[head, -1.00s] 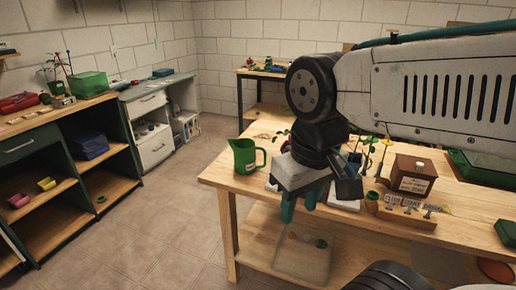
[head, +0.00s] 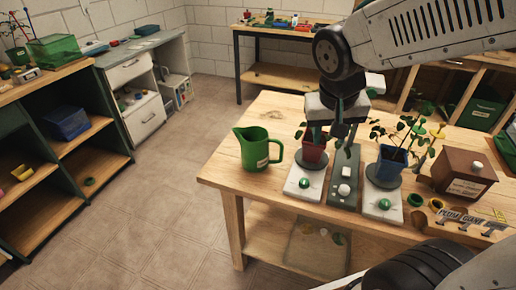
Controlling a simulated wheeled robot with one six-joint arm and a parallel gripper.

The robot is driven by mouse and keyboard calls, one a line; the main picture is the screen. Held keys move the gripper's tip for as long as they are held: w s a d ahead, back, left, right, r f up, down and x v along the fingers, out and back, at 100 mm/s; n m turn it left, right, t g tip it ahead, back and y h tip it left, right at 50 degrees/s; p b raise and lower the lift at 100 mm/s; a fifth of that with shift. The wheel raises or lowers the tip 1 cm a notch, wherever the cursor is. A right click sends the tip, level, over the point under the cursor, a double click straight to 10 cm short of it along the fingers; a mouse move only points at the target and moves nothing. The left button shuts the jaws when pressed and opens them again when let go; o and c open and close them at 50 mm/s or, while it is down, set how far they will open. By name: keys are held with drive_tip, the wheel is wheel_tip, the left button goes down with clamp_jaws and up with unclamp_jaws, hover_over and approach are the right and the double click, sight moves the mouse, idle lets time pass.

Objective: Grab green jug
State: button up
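The green jug (head: 254,149) stands upright on the wooden table (head: 226,183) near its left end. Its handle points right, and a pale label shows low on its side. My gripper (head: 340,138) hangs to the right of the jug, apart from it, in front of a red pot with a seedling. The fingers are dark and small in the picture, so I cannot tell whether they are open or shut.
The red pot (head: 313,153) and a blue pot (head: 391,165) with seedlings stand on white-based stations right of the jug. A brown box (head: 465,174) stands farther right. The tabletop behind and left of the jug is mostly clear.

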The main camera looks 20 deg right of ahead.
sight(281, 149)
drive_tip(key=w+a+f, duration=0.1)
drive_tip(key=w+f, duration=0.4)
drive_tip(key=f, duration=0.1)
drive_tip(key=w+a+f+m+t, duration=0.1)
drive_tip(key=w+f, duration=0.5)
drive_tip(key=w+a+f+m, duration=0.1)
drive_tip(key=w+a+f, duration=0.1)
drive_tip(key=w+f, duration=0.3)
drive_tip(key=shift+w+f+t, duration=0.3)
drive_tip(key=shift+f+t, duration=0.1)
drive_tip(key=shift+f, duration=0.35)
drive_tip(key=shift+c, duration=0.3)
clamp_jaws()
